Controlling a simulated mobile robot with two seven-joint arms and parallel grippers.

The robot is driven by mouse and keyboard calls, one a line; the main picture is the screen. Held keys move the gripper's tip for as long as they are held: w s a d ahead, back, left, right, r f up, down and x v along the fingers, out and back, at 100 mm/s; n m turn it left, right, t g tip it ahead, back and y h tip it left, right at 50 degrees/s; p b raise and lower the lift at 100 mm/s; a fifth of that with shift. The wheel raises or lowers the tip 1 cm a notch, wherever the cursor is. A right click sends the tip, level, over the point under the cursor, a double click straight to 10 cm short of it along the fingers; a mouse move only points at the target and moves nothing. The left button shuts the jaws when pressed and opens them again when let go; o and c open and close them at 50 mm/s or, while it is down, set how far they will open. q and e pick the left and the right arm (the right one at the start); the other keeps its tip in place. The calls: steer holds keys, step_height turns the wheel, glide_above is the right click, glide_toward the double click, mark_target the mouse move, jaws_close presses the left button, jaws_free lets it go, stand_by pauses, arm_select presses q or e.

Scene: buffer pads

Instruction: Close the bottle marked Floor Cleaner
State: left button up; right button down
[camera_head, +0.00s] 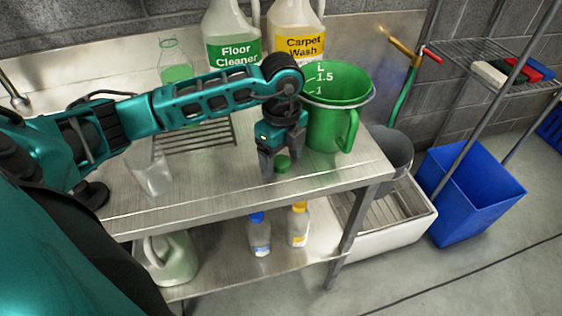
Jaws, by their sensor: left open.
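The bottle marked Floor Cleaner (232,28) stands at the back of the metal table, a pale jug with a green label. Its top is cut off by the frame edge, so I cannot see its mouth. A small green cap (283,162) lies on the table near the front edge. My left gripper (282,168) points down at the cap, open, with the cap showing between its fingertips. I cannot tell whether the fingers touch it. My right gripper is not in view.
The Carpet Wash bottle (301,18) stands right of Floor Cleaner. A green measuring jug (328,128) is close right of my gripper. A clear beaker (150,172) and a drain grid are to the left. Bottles stand on the lower shelf (212,272). A blue bin (478,195) is at right.

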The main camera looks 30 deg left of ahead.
mark_target(282, 162)
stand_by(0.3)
arm_select(q)
steer(key=c, duration=1.1)
steer(key=shift+r, duration=0.1)
step_height(282, 162, up, 20)
steer(key=p, duration=0.2)
steer(key=shift+p, duration=0.35)
